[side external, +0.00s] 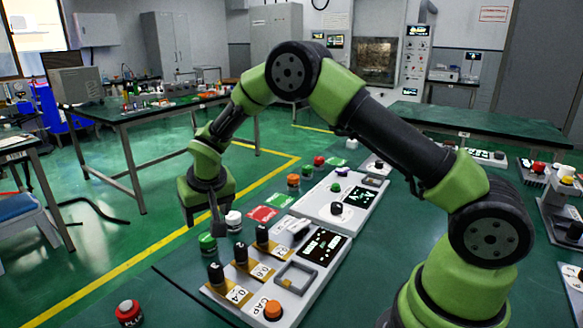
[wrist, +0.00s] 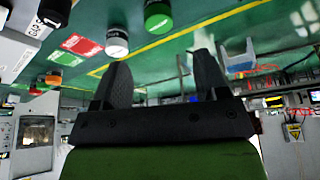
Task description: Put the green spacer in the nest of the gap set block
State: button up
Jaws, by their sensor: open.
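A green-topped round piece (side external: 208,243), which I take for the green spacer, stands on the green surface left of the gap set block (side external: 325,272). It shows at the top of the wrist view (wrist: 157,17). The block carries several black-topped pegs on labelled brass strips and a raised grey square frame (side external: 297,275); I cannot tell for sure which part is the nest. My gripper (side external: 215,224) points down close above and beside the green piece. In the wrist view its two dark fingers (wrist: 162,72) are apart with nothing between them.
A white-topped piece (side external: 233,220) stands close beside the green one. An orange-topped piece (side external: 293,182) and red and green cards (side external: 263,213) lie beyond. A second panel (side external: 340,200) adjoins the block. A red button (side external: 130,312) is at the lower left.

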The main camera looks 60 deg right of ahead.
jog(key=s+r+t+y, duration=0.1)
jog(key=s+r, duration=0.5)
jog(key=r, duration=0.3)
jog(key=s+r+y, duration=0.1)
jog(key=s+r, duration=0.6)
jog(key=r, duration=0.2)
jog(key=s+a+r+t+y, duration=0.1)
jog(key=s, duration=0.7)
jog(key=s+a+r+t, duration=0.1)
jog(key=s, duration=0.7)
jog(key=shift+r+y, duration=0.25)
jog(key=shift+y, duration=0.15)
jog(key=shift+o, duration=0.5)
jog(key=shift+s+f, duration=0.15)
jog(key=shift+s, duration=0.3)
jog(key=shift+w, duration=0.1)
